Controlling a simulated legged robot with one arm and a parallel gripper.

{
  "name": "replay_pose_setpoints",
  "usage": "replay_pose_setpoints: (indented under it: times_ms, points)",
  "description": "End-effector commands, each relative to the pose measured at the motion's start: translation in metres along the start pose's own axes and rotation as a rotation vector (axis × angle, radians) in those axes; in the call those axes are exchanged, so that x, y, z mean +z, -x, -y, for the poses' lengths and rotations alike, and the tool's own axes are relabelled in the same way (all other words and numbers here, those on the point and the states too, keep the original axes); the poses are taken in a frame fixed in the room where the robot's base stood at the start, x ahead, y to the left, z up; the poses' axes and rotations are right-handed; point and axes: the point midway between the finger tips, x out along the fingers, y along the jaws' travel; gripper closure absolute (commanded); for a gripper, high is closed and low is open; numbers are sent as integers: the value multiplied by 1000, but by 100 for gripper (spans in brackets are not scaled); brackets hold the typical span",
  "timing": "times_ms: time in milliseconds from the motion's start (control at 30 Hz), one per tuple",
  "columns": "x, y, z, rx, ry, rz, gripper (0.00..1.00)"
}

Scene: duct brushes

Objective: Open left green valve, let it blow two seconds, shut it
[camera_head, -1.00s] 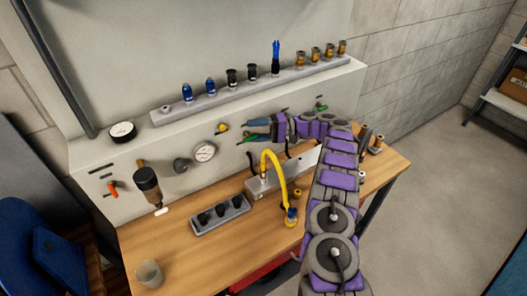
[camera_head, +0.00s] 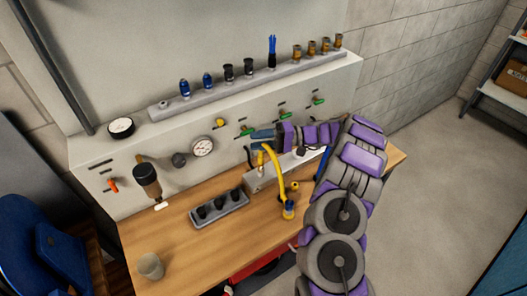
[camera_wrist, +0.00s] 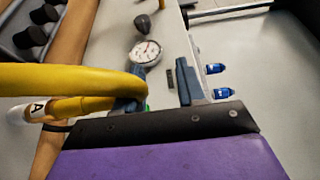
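The left green valve (camera_head: 247,131) is a small green lever on the sloped panel, left of two other green valves. My gripper (camera_head: 260,134) is just right of it, close to the panel. In the wrist view my gripper (camera_wrist: 162,84) has its two blue-grey fingers clearly apart, with nothing seen held. A small patch of green (camera_wrist: 148,107) shows beside one finger, partly hidden by the yellow hose. I cannot tell whether the gripper touches the valve.
A yellow hose (camera_head: 279,171) arches up close below my gripper and crosses the wrist view (camera_wrist: 70,80). The middle green valve (camera_head: 281,118) and right green valve (camera_head: 318,102) are nearby. A gauge (camera_head: 203,146) and yellow knob (camera_head: 220,122) are to the left.

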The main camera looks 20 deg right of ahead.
Motion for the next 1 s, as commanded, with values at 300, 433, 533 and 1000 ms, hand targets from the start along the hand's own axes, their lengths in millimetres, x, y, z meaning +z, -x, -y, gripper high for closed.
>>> replay_pose_setpoints:
  times_ms: [300,433,533,1000]
  points:
    - [42,2,5,-2,-1,0,61]
    - [53,3,4,0,-2,0,61]
    - [57,3,4,0,-1,0,61]
    - [60,3,4,0,-2,2,61]
